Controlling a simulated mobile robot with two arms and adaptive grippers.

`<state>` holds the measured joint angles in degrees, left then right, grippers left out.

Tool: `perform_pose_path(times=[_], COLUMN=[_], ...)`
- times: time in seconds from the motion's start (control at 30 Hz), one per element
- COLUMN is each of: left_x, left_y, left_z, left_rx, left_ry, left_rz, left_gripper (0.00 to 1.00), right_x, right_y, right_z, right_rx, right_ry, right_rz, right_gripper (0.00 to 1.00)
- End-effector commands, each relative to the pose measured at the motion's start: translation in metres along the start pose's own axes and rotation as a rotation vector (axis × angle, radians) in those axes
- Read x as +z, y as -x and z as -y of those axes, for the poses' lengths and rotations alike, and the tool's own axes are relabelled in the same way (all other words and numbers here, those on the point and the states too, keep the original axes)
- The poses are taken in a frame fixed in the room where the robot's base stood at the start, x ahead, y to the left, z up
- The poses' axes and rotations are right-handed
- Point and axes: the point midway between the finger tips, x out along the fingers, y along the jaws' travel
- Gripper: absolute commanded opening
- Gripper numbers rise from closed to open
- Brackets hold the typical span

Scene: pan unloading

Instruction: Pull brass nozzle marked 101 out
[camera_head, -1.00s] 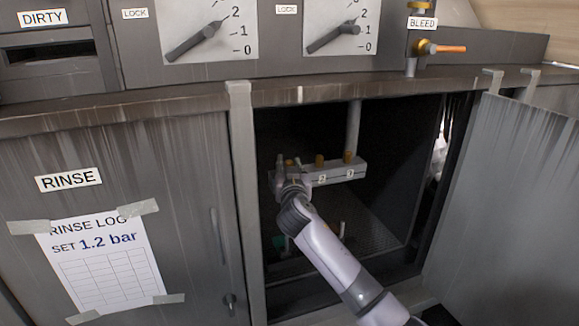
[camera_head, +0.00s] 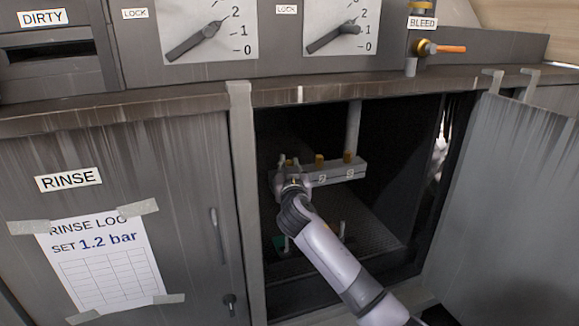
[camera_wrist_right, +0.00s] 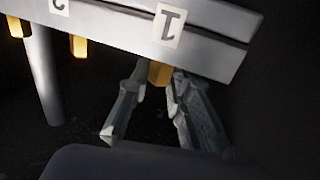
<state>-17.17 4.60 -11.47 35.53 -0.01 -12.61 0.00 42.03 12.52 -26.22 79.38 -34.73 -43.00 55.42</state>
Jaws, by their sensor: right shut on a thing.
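A grey rail (camera_head: 335,173) with brass nozzles on its top sits inside the open dark compartment. My right gripper (camera_head: 290,163) is at the rail's left end. In the wrist view the same gripper (camera_wrist_right: 159,74) is shut on a brass nozzle (camera_wrist_right: 159,72) at the tag marked 1; the fingers hide part of it. The nozzle still meets the rail there. Two more brass nozzles, the middle one (camera_head: 319,159) and the right one (camera_head: 347,157), stand free of the gripper. I cannot read a mark 101 on any nozzle. My left gripper is not in view.
A pipe (camera_head: 353,125) runs upward behind the rail. The compartment's left post (camera_head: 241,190) is close to my right arm. An open door (camera_head: 510,190) stands at the right. A mesh floor (camera_head: 375,228) lies below the rail. A counter edge (camera_head: 330,92) runs above the opening.

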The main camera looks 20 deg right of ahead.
Motion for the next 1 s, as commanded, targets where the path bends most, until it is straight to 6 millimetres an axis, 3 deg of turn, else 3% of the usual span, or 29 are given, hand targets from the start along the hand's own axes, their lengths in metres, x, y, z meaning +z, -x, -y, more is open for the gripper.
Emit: perform_pose_path(times=[1.0], left_x=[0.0], left_y=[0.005], left_z=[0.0], left_rx=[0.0], left_ry=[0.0], left_rz=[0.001], left_gripper=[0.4], right_x=[-0.013], right_y=[0.0], right_z=[0.0], right_rx=[-0.001], right_ry=[-0.001], right_rz=[-0.001], right_gripper=[0.0])
